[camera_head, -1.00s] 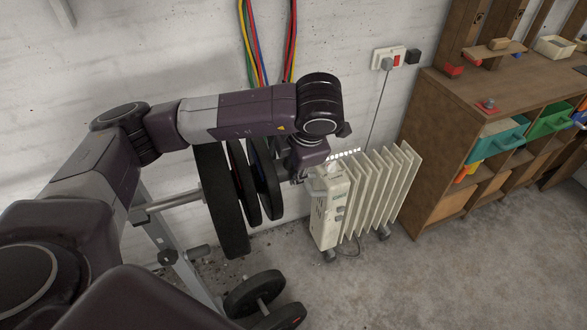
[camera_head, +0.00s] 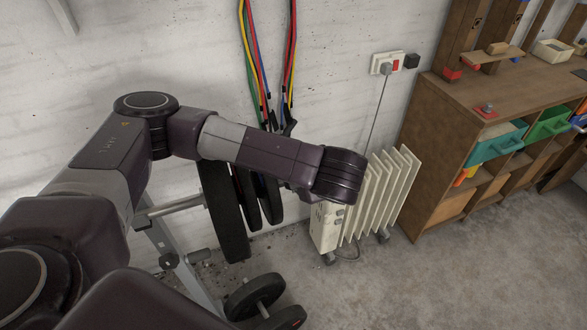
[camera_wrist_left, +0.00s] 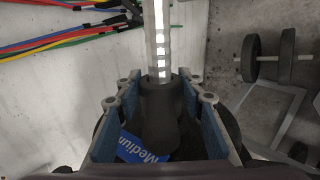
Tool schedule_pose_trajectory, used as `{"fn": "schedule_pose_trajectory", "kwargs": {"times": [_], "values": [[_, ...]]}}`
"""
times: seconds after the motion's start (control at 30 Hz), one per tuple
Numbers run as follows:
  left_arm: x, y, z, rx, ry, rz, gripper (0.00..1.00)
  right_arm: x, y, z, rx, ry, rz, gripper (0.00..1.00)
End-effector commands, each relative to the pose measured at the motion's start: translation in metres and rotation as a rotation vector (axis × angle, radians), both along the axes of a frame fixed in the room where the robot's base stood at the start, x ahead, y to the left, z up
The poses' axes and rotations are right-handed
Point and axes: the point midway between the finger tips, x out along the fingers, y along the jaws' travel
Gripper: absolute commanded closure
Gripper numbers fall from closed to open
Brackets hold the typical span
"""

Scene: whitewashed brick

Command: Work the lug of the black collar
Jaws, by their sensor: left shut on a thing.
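The black collar (camera_wrist_left: 160,112) sits around a bright metal bar (camera_wrist_left: 160,45) in the left wrist view. My left gripper (camera_wrist_left: 164,92) has its two blue-padded fingers on either side of the collar and is shut on it. I cannot make out the lug. A blue surface lettered "Medium" (camera_wrist_left: 142,149) shows close to the collar's near end. In the head view my left arm reaches right and down past the plates, and its wrist hides the gripper and collar. My right gripper is in neither view.
Dark weight plates (camera_head: 226,210) hang on a rack at the wall, with a dumbbell (camera_head: 254,294) below. A white oil radiator (camera_head: 378,195) stands close behind my wrist. Coloured bands (camera_head: 290,55) hang above. A wooden bench (camera_head: 450,120) is at right; the floor before it is clear.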

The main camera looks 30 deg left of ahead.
Motion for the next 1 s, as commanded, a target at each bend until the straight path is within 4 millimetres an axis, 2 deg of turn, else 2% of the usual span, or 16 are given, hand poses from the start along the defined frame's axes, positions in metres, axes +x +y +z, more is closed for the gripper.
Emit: {"fn": "schedule_pose_trajectory", "kwargs": {"times": [0.13,0.17,0.33,0.73,1.0], "values": [[-0.001,0.005,0.000,0.009,0.003,0.010,0.95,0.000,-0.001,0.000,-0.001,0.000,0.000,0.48],[-0.001,0.005,0.000,0.009,0.003,0.010,0.63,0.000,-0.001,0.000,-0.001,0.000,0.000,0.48],[0.000,0.003,0.000,0.006,0.002,0.007,0.45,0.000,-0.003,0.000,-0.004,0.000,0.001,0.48],[-0.001,-0.002,0.003,0.000,-0.001,0.001,0.44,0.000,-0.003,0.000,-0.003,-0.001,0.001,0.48],[-0.012,-0.015,0.022,0.003,-0.006,-0.002,0.44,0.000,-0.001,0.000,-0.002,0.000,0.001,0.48]]}}
